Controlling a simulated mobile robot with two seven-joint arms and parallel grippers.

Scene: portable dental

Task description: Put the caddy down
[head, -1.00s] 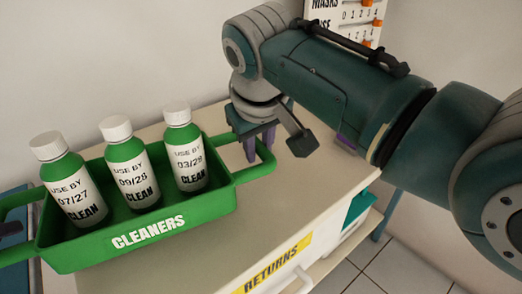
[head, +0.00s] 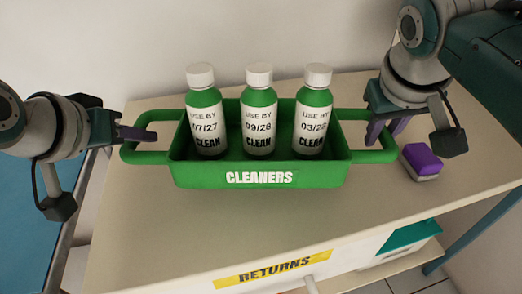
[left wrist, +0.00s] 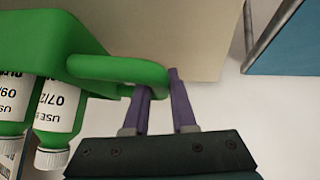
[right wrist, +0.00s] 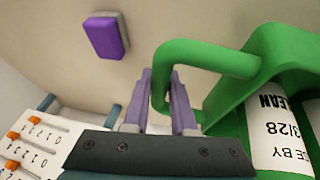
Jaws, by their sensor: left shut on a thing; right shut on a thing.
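The green caddy (head: 205,178), labelled CLEANERS, is level over the beige top of the cart marked RETURNS. I cannot tell whether its base touches the top. Three white-capped bottles (head: 258,122) stand upright in it. My left gripper (head: 140,134) is shut on the caddy's left handle (head: 150,157), which also shows between the fingers in the left wrist view (left wrist: 115,68). My right gripper (head: 386,130) is shut on the right handle (head: 372,156), seen between the fingers in the right wrist view (right wrist: 205,55).
A purple and grey block (head: 421,161) lies on the cart top (head: 160,225) just right of the caddy. The front of the top is clear. A yellow RETURNS label (head: 272,269) marks the cart's front. A blue surface (head: 30,210) is at the left, a wall behind.

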